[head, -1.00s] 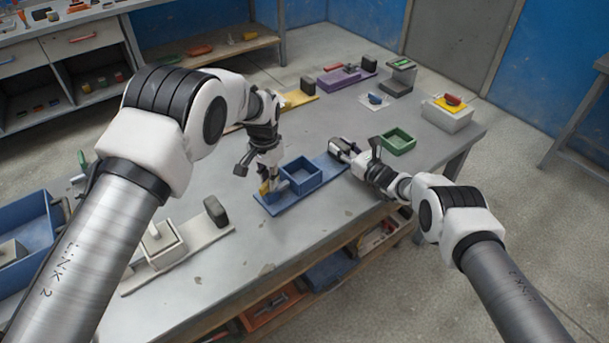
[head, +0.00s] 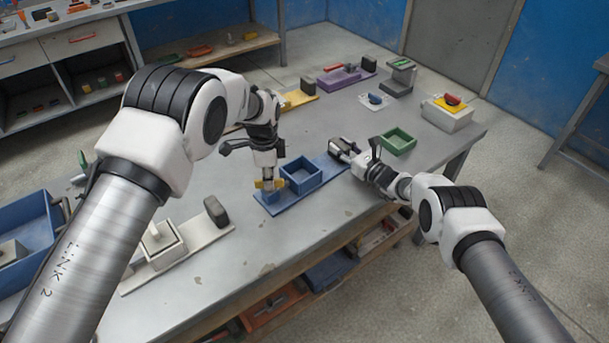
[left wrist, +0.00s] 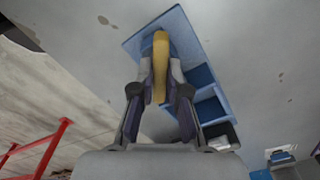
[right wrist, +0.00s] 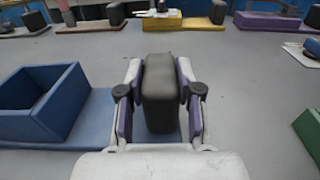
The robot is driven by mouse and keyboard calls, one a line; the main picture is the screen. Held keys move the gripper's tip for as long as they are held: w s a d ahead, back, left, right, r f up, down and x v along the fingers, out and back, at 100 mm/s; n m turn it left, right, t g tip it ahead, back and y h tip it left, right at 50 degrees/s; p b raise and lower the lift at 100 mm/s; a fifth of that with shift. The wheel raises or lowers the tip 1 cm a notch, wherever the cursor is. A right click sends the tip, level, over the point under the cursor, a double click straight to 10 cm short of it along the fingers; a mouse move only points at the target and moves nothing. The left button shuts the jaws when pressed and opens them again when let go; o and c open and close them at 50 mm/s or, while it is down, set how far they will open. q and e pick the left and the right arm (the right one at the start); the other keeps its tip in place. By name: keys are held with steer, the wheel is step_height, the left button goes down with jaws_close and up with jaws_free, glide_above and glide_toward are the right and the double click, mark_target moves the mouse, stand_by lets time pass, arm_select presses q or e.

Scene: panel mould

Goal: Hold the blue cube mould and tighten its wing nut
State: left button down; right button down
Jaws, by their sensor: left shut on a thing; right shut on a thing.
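The blue cube mould (head: 301,175) is an open blue box on a long blue base plate (head: 292,205) lying on the table. Its yellow wing nut (left wrist: 161,58) is at the near left end of the plate. My left gripper (head: 268,183) points down and is shut on the wing nut, its fingers on both sides of it. My right gripper (right wrist: 160,100) is shut on the dark grey block (right wrist: 160,85) at the other end of the blue plate.
A white mould (head: 160,243) stands at the left, a green box (head: 397,140) at the right. Yellow (head: 298,98) and purple (head: 340,78) moulds lie behind. A white block with yellow and red parts (head: 447,112) stands at the right edge. The table's front strip is clear.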

arm_select(q)
steer(key=m, duration=0.4)
steer(key=shift+m, duration=0.3)
steer(key=m, duration=0.4)
stand_by(0.4)
steer(key=c, duration=1.2)
jaws_free()
steer(key=shift+o, duration=0.2)
step_height(320, 180, up, 12)
